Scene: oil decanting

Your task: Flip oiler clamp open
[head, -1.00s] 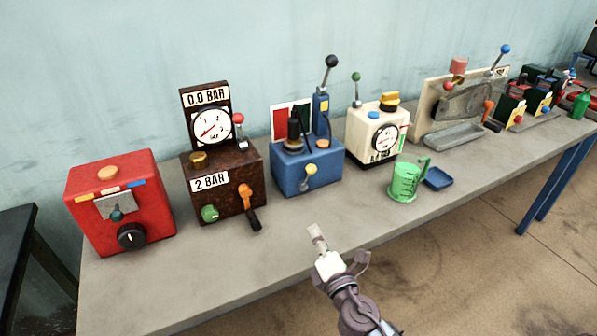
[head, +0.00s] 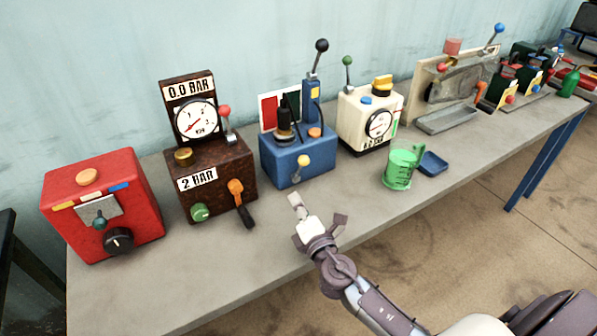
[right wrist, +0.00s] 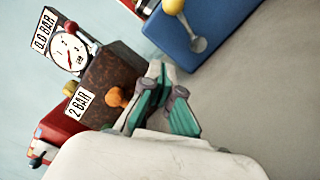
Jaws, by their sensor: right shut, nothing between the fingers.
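The blue machine (head: 300,158) stands on the bench near the middle in the head view. It carries a black bottle-like oiler (head: 284,128), a small front lever with a yellow knob (head: 303,161) and a tall black-knobbed lever (head: 318,62). I cannot tell for sure which part is the clamp. My right gripper (head: 298,203) is shut and empty, in front of the blue machine and apart from it. In the right wrist view, the gripper (right wrist: 160,88) shows with the blue machine (right wrist: 210,28) beyond it. My left gripper is out of view.
A brown gauge box (head: 212,175) with an orange lever stands left of the blue machine, then a red box (head: 105,205). A cream gauge box (head: 365,122), green cup (head: 401,170) and blue tray (head: 433,163) are to the right. The bench front (head: 235,255) is clear.

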